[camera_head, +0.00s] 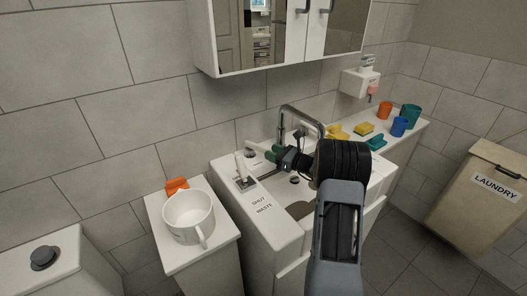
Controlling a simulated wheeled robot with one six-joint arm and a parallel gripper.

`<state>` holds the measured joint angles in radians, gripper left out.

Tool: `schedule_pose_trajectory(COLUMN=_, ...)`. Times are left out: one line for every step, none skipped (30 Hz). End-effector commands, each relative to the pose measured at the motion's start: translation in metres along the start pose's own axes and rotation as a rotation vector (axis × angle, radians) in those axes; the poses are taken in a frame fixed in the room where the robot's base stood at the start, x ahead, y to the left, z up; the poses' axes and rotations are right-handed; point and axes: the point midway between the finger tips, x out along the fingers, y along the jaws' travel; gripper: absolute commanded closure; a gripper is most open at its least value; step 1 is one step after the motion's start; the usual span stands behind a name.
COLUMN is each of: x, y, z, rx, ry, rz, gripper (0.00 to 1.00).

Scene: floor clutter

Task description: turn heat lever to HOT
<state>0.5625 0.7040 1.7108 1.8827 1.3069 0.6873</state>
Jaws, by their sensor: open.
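The white sink unit (228,168) stands against the tiled wall, with a grey arched faucet (303,112) at its back. My gripper (267,163) reaches in from the right over the sink's left part, with its jaws open. A green piece (271,153) shows at its tip; I cannot tell if it is part of the gripper. A pale upright lever (240,165) stands on a dark plate just left of the fingertips, apparently apart from them. Lettering near it reads SHUT and WASTE. A small dark knob (250,154) sits behind. I cannot make out any HOT marking; my arm hides part of the basin.
A white mug (188,216) and an orange item (177,185) stand on the left cabinet. Sponges (364,128) and coloured cups (399,126) line the right ledge. A mirror cabinet (290,40) hangs above. A laundry bin (480,190) stands at right.

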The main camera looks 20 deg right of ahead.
Motion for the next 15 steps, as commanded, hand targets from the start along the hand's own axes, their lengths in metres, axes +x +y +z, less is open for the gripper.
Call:
schedule_pose_trajectory(x=0.009, y=0.001, z=0.001, rx=-0.001, ry=0.000, rz=0.004, gripper=0.57)
schedule_pose_trajectory(x=0.013, y=0.001, z=0.001, rx=-0.001, ry=0.000, rz=0.004, gripper=0.57)
schedule_pose_trajectory(x=0.018, y=0.001, z=0.001, rx=0.000, ry=0.001, rz=0.003, gripper=0.57)
schedule_pose_trajectory(x=0.022, y=0.001, z=0.001, rx=0.000, ry=0.001, rz=0.003, gripper=0.57)
schedule_pose_trajectory(x=0.025, y=0.001, z=0.001, rx=-0.001, ry=0.001, rz=0.004, gripper=0.57)
schedule_pose_trajectory(x=0.029, y=0.001, z=0.001, rx=-0.001, ry=0.001, rz=0.004, gripper=0.57)
schedule_pose_trajectory(x=0.032, y=0.001, z=0.001, rx=-0.001, ry=0.001, rz=0.003, gripper=0.57)
schedule_pose_trajectory(x=0.035, y=0.001, z=0.001, rx=-0.002, ry=0.001, rz=0.003, gripper=0.57)
schedule_pose_trajectory(x=0.038, y=0.001, z=0.001, rx=-0.002, ry=0.001, rz=0.003, gripper=0.57)
schedule_pose_trajectory(x=0.040, y=0.001, z=0.001, rx=-0.002, ry=0.001, rz=0.002, gripper=0.57)
schedule_pose_trajectory(x=0.042, y=0.001, z=0.000, rx=-0.001, ry=0.001, rz=0.002, gripper=0.57)
schedule_pose_trajectory(x=0.043, y=0.001, z=0.000, rx=-0.001, ry=0.001, rz=0.002, gripper=0.57)
schedule_pose_trajectory(x=0.044, y=0.001, z=0.000, rx=-0.001, ry=0.002, rz=0.002, gripper=0.57)
schedule_pose_trajectory(x=0.044, y=0.001, z=0.000, rx=-0.001, ry=0.001, rz=0.002, gripper=0.57)
schedule_pose_trajectory(x=0.045, y=0.001, z=0.000, rx=-0.002, ry=0.002, rz=0.002, gripper=0.57)
